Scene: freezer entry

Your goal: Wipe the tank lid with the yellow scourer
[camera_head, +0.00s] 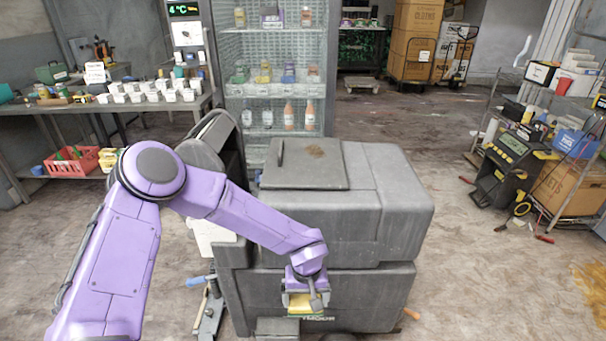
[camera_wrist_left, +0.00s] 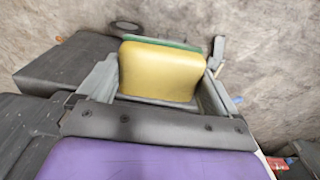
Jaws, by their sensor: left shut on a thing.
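My left gripper (camera_head: 305,298) is shut on the yellow scourer (camera_head: 303,306), in front of the grey tank's near side. In the left wrist view the scourer (camera_wrist_left: 160,70) sits between the two fingers of the gripper (camera_wrist_left: 160,95), its yellow face showing and a green layer along the far edge. The tank lid (camera_head: 305,177) is a flat dark grey panel with a handle on top of the grey tank (camera_head: 395,200). A brown smudge (camera_head: 316,151) lies on the lid near its back. The gripper is below and in front of the lid, apart from it. My right gripper is not in view.
A glass-door fridge (camera_head: 272,90) with bottles stands behind the tank. A table (camera_head: 100,106) with white cups is at the left, with a red crate (camera_head: 72,163) below. A loaded shelf rack (camera_head: 545,150) is at the right.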

